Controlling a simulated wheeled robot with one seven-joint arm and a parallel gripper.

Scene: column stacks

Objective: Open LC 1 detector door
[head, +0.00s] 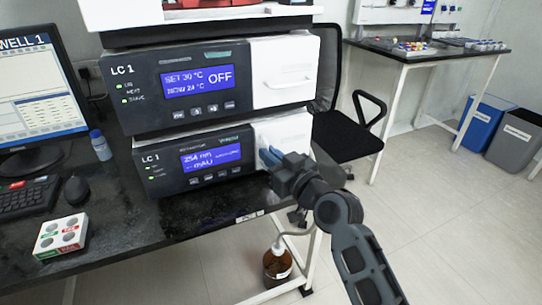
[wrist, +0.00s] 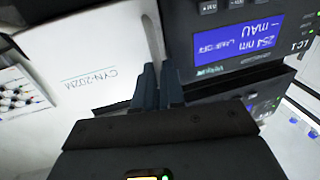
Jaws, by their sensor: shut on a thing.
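The LC 1 detector (head: 195,158) is the lower unit of the stack, with a blue screen reading 254 nm. Its white door (head: 285,128) is at the right of its front and looks shut or nearly so; I cannot tell if there is a small gap. In the wrist view the door (wrist: 75,45) fills the left, upside down, beside the detector's dark panel (wrist: 240,60). My gripper (head: 267,156) is at the door's left edge, its fingers (wrist: 158,88) shut on the door's upright handle (wrist: 152,38). The fingers hide part of the handle.
Another LC 1 unit (head: 150,88), reading OFF, sits directly above with its own white door (head: 285,75). A bottle (head: 101,146), mouse (head: 76,190) and vial box (head: 60,236) are on the black bench at left. A chair (head: 345,135) stands behind right; the floor at right is open.

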